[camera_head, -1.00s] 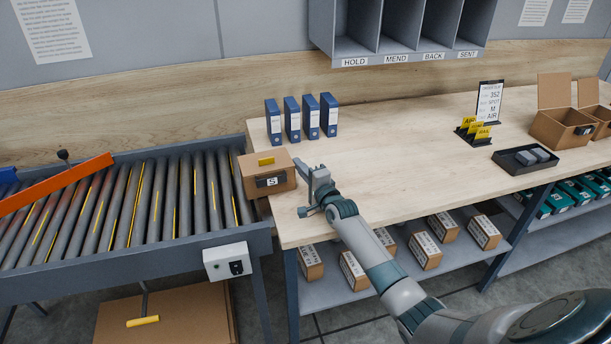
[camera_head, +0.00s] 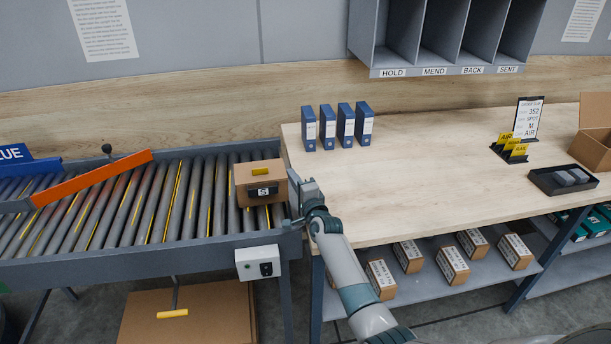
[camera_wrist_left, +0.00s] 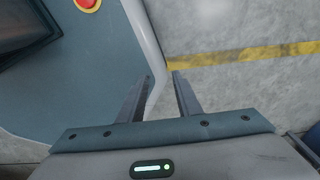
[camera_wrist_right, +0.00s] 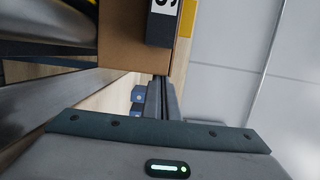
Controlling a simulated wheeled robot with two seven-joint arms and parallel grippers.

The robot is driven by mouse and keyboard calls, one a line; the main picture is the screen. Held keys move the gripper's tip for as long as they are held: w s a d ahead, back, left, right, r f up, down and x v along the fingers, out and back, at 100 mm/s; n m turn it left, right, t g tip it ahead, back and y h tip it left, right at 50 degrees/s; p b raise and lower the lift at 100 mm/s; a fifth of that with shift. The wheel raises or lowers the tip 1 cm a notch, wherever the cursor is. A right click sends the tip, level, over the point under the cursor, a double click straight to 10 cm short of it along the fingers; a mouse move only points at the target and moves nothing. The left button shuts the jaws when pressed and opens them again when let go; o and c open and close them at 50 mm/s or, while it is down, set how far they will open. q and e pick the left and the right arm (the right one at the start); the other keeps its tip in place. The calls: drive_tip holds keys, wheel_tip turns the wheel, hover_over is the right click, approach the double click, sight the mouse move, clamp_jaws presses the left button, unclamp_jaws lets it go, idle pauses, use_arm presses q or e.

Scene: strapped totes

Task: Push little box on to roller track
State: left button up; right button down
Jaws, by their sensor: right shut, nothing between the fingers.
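The little box (camera_head: 261,183) is brown cardboard with a yellow strip on top and a black label marked S. In the head view it sits on the right end of the roller track (camera_head: 140,205), beside the table edge. My right gripper (camera_head: 296,197) is shut and empty, right up against the box's right side; whether they touch is hard to tell. In the right wrist view the box (camera_wrist_right: 130,42) is close beside the shut fingers (camera_wrist_right: 160,95). My left gripper (camera_wrist_left: 160,85) is open and empty over the floor, seen only in the left wrist view.
An orange bar (camera_head: 92,178) lies slanted across the left rollers, near a blue sign (camera_head: 25,160). A control box (camera_head: 258,262) hangs on the track's front. The wooden table (camera_head: 410,190) holds blue binders (camera_head: 337,126) and a dark tray (camera_head: 562,179); its middle is clear.

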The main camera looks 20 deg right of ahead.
sight(261, 177)
drive_tip(key=a, duration=0.3)
drive_tip(key=w+a, duration=0.1)
drive_tip(key=a, duration=0.1)
drive_tip(key=w+a, duration=0.1)
drive_tip(key=a, duration=0.2)
drive_tip(key=shift+w+a, duration=0.15)
drive_tip(key=shift+a, duration=0.2)
drive_tip(key=shift+w+a, duration=0.1)
drive_tip(key=shift+a, duration=0.15)
use_arm(q)
drive_tip(key=shift+d, duration=0.5)
drive_tip(key=shift+a, duration=0.1)
drive_tip(key=shift+f, duration=0.1)
use_arm(e)
drive_tip(key=shift+a+r, duration=0.1)
drive_tip(key=shift+r, duration=0.1)
